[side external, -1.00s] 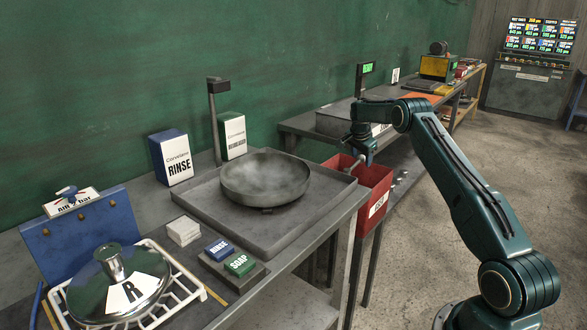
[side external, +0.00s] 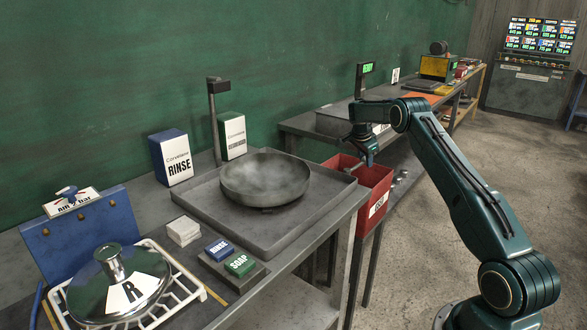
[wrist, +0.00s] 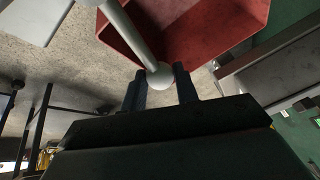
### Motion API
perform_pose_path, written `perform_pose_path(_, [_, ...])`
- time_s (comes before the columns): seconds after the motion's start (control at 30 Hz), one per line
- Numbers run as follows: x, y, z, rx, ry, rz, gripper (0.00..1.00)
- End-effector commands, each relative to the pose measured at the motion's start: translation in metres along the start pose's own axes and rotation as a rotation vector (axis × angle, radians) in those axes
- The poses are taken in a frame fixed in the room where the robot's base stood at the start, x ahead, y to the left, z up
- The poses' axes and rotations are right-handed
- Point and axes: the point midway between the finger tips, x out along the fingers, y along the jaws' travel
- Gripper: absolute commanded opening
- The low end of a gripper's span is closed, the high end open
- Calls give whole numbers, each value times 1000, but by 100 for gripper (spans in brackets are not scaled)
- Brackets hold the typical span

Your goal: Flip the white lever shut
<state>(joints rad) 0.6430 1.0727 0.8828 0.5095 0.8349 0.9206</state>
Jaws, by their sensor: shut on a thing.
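In the wrist view the white lever (wrist: 132,38) is a pale rod with a round white knob (wrist: 160,77) at its end. It runs across the mouth of the red bin (wrist: 215,30). My gripper (wrist: 160,72) has its two dark fingers on either side of the knob and is shut on it. In the side external view my gripper (side external: 369,158) is at the red bin (side external: 374,181), just above its rim. Only a short pale bit of the lever (side external: 351,166) shows there; my gripper hides most of the knob.
A grey bench to the left holds a tray (side external: 190,205) with a round pan (side external: 265,178), soap and rinse boxes, and a lidded dish on a white rack. A second bench with a scale display (side external: 368,68) stands behind my gripper. Open floor lies to the right.

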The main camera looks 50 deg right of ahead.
Motion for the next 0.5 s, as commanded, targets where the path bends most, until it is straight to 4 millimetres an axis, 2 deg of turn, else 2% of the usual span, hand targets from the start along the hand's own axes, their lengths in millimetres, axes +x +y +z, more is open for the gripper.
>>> perform_pose_path(0.5, [-9,42,0,427,91,175,0])
